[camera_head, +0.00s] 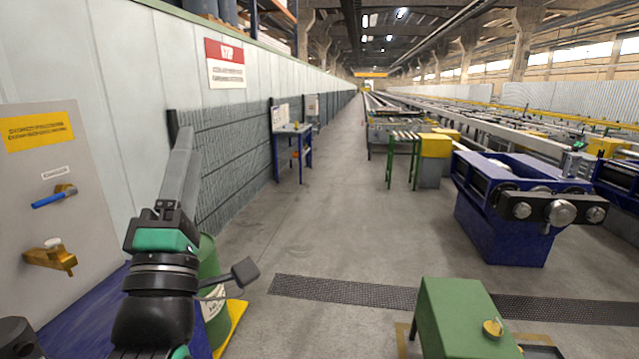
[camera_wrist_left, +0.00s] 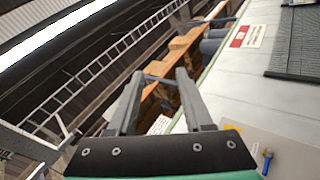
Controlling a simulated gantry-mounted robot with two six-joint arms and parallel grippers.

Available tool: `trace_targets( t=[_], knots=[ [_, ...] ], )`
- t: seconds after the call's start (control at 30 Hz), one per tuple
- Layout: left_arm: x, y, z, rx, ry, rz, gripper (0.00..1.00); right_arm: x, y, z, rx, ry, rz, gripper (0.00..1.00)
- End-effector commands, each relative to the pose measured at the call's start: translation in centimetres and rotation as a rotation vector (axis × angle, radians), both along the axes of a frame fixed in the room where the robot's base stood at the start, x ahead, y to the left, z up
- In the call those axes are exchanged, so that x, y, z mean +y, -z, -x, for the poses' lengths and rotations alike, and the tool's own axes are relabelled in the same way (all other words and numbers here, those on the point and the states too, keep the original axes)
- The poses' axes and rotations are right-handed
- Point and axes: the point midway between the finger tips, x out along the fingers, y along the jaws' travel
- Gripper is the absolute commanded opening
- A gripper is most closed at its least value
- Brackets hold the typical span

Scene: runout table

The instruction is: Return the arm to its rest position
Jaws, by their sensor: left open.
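My left arm rises from the bottom left of the head view. Its black and green wrist is upright, and my left gripper (camera_head: 182,140) points upward in front of the pale wall panels. In the left wrist view the two grey fingers of my left gripper (camera_wrist_left: 159,76) stand apart with nothing between them. They point toward the upper wall and roof structure. My right arm and gripper are not in view.
A grey panel (camera_head: 25,210) with a blue handle (camera_head: 53,197) and a brass fitting (camera_head: 50,258) is at the left. A green drum (camera_head: 208,258) stands behind my wrist. A green box (camera_head: 465,318) and blue machine (camera_head: 508,225) are at the right. The middle aisle is clear.

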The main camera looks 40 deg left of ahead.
Motion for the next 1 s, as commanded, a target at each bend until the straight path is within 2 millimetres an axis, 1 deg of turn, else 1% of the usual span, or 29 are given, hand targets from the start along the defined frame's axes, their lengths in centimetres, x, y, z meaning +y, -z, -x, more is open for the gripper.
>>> trace_targets(
  t=[0.03, 0.07, 0.1, 0.13, 0.2, 0.3, 0.4, 0.47, 0.5, 0.53, 0.6, 0.67, 0.7, 0.77, 0.8, 0.87, 0.9, 0.97, 1.0],
  knots=[
    [-4.1, -3.0, -0.4, 0.02, 0.064, -0.064, 0.51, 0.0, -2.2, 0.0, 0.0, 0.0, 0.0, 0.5],
    [-6.4, -3.9, -0.5, 0.038, 0.092, -0.117, 0.51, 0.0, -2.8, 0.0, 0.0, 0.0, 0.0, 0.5],
    [-9.5, -5.1, -0.3, 0.057, 0.119, -0.2, 0.51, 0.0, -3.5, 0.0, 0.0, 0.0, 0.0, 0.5],
    [-11.6, -5.8, 0.0, 0.07, 0.127, -0.27, 0.51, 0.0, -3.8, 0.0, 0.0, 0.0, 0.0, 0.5],
    [-14.8, -6.5, 1.0, 0.096, 0.097, -0.433, 0.51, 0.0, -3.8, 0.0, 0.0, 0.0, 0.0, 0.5],
    [-16.7, -6.4, 2.2, 0.131, -0.022, -0.652, 0.51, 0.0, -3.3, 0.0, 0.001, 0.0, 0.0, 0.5],
    [-18.2, -6.4, 2.5, 0.176, -0.171, -0.856, 0.51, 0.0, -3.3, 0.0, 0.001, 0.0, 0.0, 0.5],
    [-18.3, -6.2, 2.3, 0.221, -0.298, -0.966, 0.51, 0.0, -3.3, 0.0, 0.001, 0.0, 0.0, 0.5],
    [-18.3, -9.4, 2.4, 0.226, -0.322, -0.981, 0.51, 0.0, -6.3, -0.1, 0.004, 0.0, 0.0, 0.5],
    [-18.3, -11.1, 2.4, 0.225, -0.319, -0.979, 0.51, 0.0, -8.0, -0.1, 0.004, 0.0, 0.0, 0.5],
    [-18.2, -13.9, 2.3, 0.226, -0.317, -0.976, 0.51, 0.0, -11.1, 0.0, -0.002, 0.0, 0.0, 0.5],
    [-18.2, -16.5, 2.3, 0.226, -0.317, -0.976, 0.51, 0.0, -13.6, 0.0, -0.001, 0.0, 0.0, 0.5],
    [-18.2, -18.2, 2.3, 0.227, -0.317, -0.976, 0.51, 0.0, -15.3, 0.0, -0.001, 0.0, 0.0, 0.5],
    [-18.2, -21.0, 2.3, 0.227, -0.317, -0.976, 0.51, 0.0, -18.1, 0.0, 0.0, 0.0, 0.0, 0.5],
    [-18.2, -22.9, 2.3, 0.227, -0.317, -0.975, 0.51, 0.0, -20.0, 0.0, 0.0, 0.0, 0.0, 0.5],
    [-18.2, -25.9, 2.3, 0.227, -0.317, -0.975, 0.51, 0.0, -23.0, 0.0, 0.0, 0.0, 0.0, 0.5],
    [-18.2, -27.9, 2.3, 0.227, -0.317, -0.975, 0.51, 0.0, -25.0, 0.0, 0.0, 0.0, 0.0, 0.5],
    [-18.2, -30.8, 2.3, 0.228, -0.317, -0.974, 0.51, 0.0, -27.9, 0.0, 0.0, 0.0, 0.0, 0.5],
    [-18.2, -32.7, 2.3, 0.228, -0.317, -0.974, 0.51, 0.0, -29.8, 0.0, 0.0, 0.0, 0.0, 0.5]
  ],
)
